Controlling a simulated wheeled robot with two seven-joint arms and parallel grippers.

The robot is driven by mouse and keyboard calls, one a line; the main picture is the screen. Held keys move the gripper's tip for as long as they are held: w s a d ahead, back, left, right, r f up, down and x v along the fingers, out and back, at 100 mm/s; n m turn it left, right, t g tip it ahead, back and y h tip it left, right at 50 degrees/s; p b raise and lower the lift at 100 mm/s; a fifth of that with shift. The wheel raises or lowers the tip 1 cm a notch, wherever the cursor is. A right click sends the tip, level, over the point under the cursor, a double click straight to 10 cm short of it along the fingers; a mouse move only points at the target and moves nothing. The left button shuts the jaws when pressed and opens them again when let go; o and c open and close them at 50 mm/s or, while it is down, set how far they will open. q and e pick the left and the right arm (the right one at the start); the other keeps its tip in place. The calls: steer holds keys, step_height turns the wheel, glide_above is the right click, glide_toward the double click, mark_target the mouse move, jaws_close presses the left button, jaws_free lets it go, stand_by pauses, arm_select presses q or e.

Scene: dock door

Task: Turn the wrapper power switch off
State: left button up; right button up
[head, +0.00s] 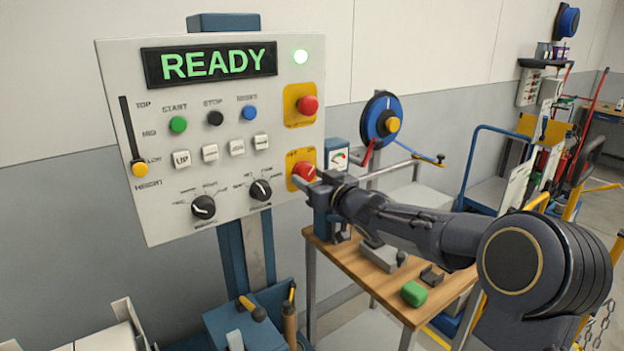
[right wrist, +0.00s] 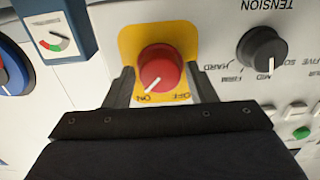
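The wrapper power switch is a red rotary knob (head: 304,170) on a yellow plate at the lower right of the control panel (head: 120,75). In the right wrist view the knob (right wrist: 161,68) shows upside down, its white pointer line aimed at the ON label, with OFF beside it. My right gripper (head: 312,184) is right at the knob. In the right wrist view its two fingers (right wrist: 162,88) stand apart on either side of the knob, with yellow plate showing between. The panel display (head: 212,64) reads READY in green. My left gripper is not in view.
A red button (head: 307,105) on another yellow plate sits above the switch. A black tension dial (head: 260,190) is to its left, a pressure gauge (head: 339,158) to its right. A wooden bench (head: 440,303) with a green block (head: 414,293) stands below my right arm.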

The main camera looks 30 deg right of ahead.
steer(key=c, duration=0.6)
steer(key=shift+c, duration=0.2)
steer(key=shift+n, duration=0.4)
steer(key=shift+n+b, duration=0.6)
steer(key=shift+n, duration=0.3)
steer(key=n+b, duration=0.1)
steer(key=n, duration=0.3)
steer(key=shift+n+b, duration=0.3)
steer(key=shift+b, duration=0.05)
steer(key=n+b, duration=0.2)
steer(key=n, duration=0.3)
steer(key=shift+d, duration=0.1)
steer(key=n+b, duration=0.1)
steer(key=n, duration=0.4)
steer(key=shift+n+b, duration=0.3)
steer(key=shift+n, duration=0.1)
steer(key=o, duration=1)
steer(key=shift+r, duration=0.1)
